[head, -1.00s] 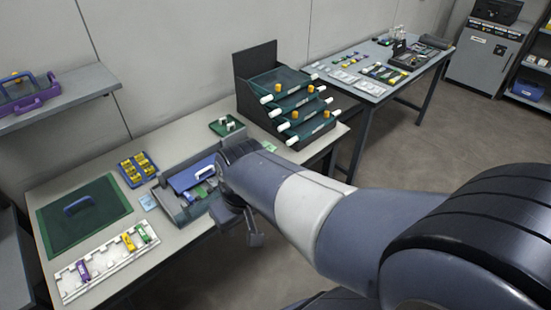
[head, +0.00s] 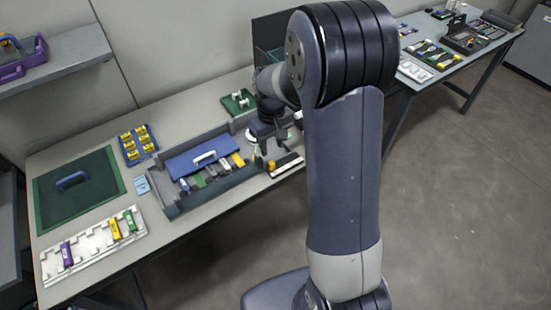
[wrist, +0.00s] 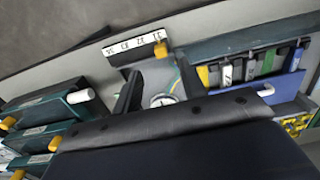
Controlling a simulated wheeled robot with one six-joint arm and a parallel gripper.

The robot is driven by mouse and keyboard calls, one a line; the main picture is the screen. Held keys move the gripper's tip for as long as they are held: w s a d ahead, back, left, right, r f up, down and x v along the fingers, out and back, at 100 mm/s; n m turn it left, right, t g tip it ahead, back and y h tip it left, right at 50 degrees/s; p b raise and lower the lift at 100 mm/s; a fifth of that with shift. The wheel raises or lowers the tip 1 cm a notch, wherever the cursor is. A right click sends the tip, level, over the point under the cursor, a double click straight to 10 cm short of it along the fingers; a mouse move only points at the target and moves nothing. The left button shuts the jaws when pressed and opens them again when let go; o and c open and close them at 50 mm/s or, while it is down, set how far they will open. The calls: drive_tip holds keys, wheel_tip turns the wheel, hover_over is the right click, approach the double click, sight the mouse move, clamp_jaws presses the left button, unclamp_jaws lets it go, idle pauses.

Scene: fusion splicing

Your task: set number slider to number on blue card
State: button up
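The number slider (head: 287,165) is a black bar with a white strip and a yellow knob (head: 271,166), at the table's front edge right of the grey tray. In the wrist view its white number strip (wrist: 135,42) and yellow knob (wrist: 160,49) lie just beyond my fingertips. The numbers are too small to read surely. A small light blue card (head: 142,185) lies left of the tray; its number is not legible. My gripper (head: 267,152) is just behind the slider. In the wrist view my gripper (wrist: 157,72) is open, with its fingers apart and not touching the knob.
The grey tray (head: 172,210) holds a blue lid and several coloured pieces. A white round thing (wrist: 163,100) lies between and below my fingers. A green tiered rack (wrist: 45,125) stands close by. A white rack (head: 95,248) and green mat (head: 103,165) are farther left.

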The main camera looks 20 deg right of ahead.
sight(272, 164)
wheel_tip(272, 164, down, 8)
drive_tip(key=shift+f+p, duration=0.25)
drive_tip(key=shift+p, duration=0.1)
drive_tip(key=shift+c, duration=0.3)
clamp_jaws()
